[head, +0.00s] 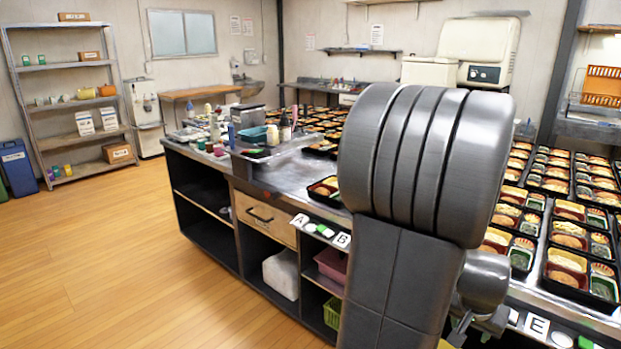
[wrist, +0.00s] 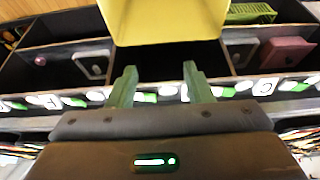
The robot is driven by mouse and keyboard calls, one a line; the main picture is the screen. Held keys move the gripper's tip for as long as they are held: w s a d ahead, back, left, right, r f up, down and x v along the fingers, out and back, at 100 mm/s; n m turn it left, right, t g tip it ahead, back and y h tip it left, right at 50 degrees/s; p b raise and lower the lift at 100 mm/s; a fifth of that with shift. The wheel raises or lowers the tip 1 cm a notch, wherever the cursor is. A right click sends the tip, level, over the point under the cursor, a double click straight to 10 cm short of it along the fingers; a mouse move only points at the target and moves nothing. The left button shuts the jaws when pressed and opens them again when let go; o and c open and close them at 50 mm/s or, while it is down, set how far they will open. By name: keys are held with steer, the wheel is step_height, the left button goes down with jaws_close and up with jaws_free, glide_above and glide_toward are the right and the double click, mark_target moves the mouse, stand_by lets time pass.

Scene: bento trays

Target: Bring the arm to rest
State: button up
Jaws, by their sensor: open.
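My gripper (wrist: 160,84) shows in the wrist view with its two green fingers apart and nothing between them. Beyond the fingertips is a dark counter front with open compartments. A large yellow object (wrist: 165,22) fills the top middle of that view, past the fingertips; its full shape is cut off. In the head view my arm stands large right of the middle and hides part of the counter. My gripper cannot be made out there.
The counter (head: 205,158) carries many bento trays (head: 568,270), with letter labels (head: 341,240) along its front edge. A pink bin (head: 331,265) and a green basket (head: 332,313) sit in its compartments. The wooden floor (head: 110,260) at left is clear. A shelf rack (head: 66,68) stands at the back left.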

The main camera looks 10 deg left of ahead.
steer(key=shift+s+r, duration=0.1)
steer(key=shift+r, duration=0.1)
steer(key=shift+f, duration=0.1)
steer(key=w+x, duration=0.1)
steer(key=x, duration=0.9)
steer(key=shift+d+p, duration=0.3)
steer(key=shift+p, duration=0.1)
steer(key=shift+f, duration=0.2)
stand_by(0.3)
